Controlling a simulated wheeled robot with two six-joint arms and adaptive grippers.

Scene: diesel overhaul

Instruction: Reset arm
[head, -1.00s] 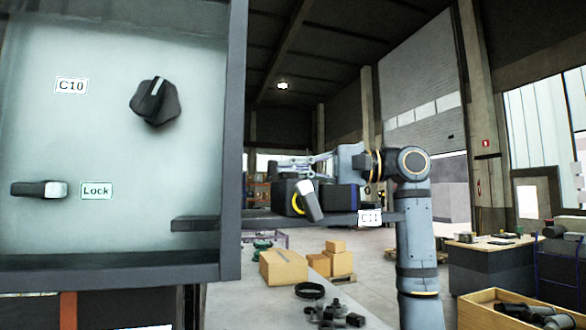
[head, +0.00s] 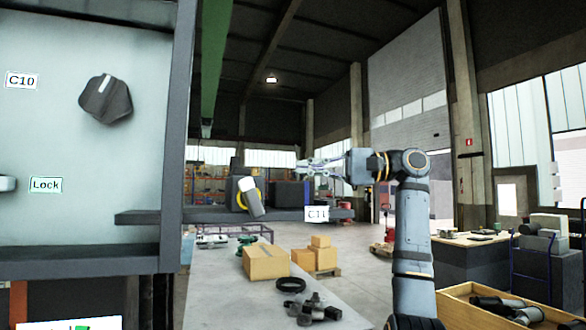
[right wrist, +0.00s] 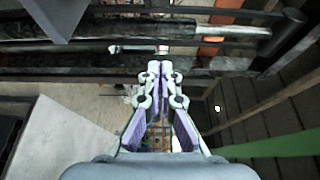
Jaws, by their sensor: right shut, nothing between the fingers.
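My right arm (head: 412,240) rises at the right of the head view and bends left at its elbow. My right gripper (head: 303,165) points left, above and behind the shelf marked C11. In the right wrist view its fingers (right wrist: 160,72) are closed together with nothing between them. My left gripper is not in view.
A grey panel (head: 60,130) with a black knob (head: 106,99) and a Lock label fills the left. A dark shelf (head: 200,216) carries a yellow and black device (head: 240,190). Boxes (head: 266,262) and a black ring (head: 290,285) lie on a bench below. A wooden crate (head: 455,307) stands at lower right.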

